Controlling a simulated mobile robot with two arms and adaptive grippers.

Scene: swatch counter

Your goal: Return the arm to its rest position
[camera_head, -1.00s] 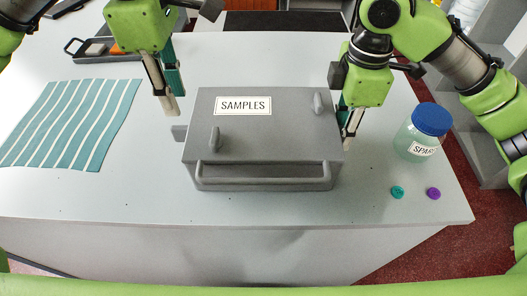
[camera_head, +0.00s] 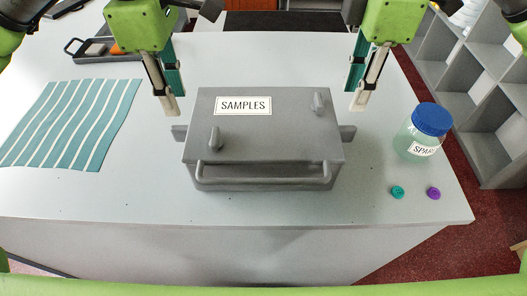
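My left gripper (camera_head: 171,100) points down behind the left side of a grey box labelled SAMPLES (camera_head: 225,148). My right gripper (camera_head: 360,94) points down above the counter, behind and to the right of the box. Both are apart from the box and nothing shows held in either. Each shows a pale finger and a teal finger; the gap between the fingertips is hard to judge. The box is closed, with two grey knobs on top, a bar handle along its front and a tab at each side.
A jar with a blue lid (camera_head: 432,119) stands right of the box. A teal button (camera_head: 397,192) and a purple button (camera_head: 433,193) lie before it. A striped teal cloth (camera_head: 72,124) lies at left. A dark tray (camera_head: 76,49) is at the back left. Grey shelving (camera_head: 480,80) stands beyond the counter.

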